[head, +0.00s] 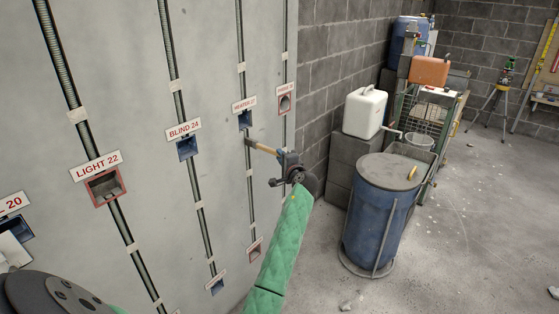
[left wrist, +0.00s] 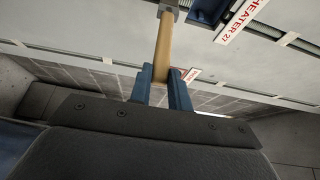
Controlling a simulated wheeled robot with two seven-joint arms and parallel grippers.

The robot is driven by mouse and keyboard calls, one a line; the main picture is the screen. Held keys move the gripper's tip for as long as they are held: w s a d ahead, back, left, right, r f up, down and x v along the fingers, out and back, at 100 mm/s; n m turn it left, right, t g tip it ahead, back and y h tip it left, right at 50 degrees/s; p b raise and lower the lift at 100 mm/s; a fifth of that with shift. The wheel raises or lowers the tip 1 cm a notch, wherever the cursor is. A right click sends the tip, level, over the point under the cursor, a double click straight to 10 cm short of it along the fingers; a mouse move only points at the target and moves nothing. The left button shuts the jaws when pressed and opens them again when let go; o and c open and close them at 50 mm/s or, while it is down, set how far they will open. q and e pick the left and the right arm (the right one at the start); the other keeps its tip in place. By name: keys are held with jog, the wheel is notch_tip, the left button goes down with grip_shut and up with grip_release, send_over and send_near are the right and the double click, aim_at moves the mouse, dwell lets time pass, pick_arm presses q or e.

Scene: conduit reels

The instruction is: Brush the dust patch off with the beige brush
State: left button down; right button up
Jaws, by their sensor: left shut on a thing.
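My left gripper (head: 284,160) is shut on the beige handle of the brush (head: 263,148), in front of the grey wall panel. The handle points left, towards the panel. In the left wrist view, the brush handle (left wrist: 164,45) runs up from between the blue fingers of the gripper (left wrist: 165,88) to a grey piece at the top edge. Its bristles are not visible. I cannot make out a dust patch. My right gripper is not in view.
The panel (head: 215,60) carries several vertical conduits with labelled boxes, including BLIND 24 (head: 188,148) and LIGHT 22 (head: 105,187). A blue drum (head: 375,215) and a white canister (head: 364,112) on grey blocks stand to the right. Floor at the right is mostly open.

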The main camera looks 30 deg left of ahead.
pick_arm(q)
jog(key=shift+w, duration=0.55)
jog(key=shift+w+d+b, duration=0.1)
jog(key=shift+w+b, duration=0.55)
jog(key=shift+w, duration=0.35)
jog(key=d, duration=0.9)
jog(key=shift+s+b, duration=0.4)
jog(key=shift+b, duration=0.05)
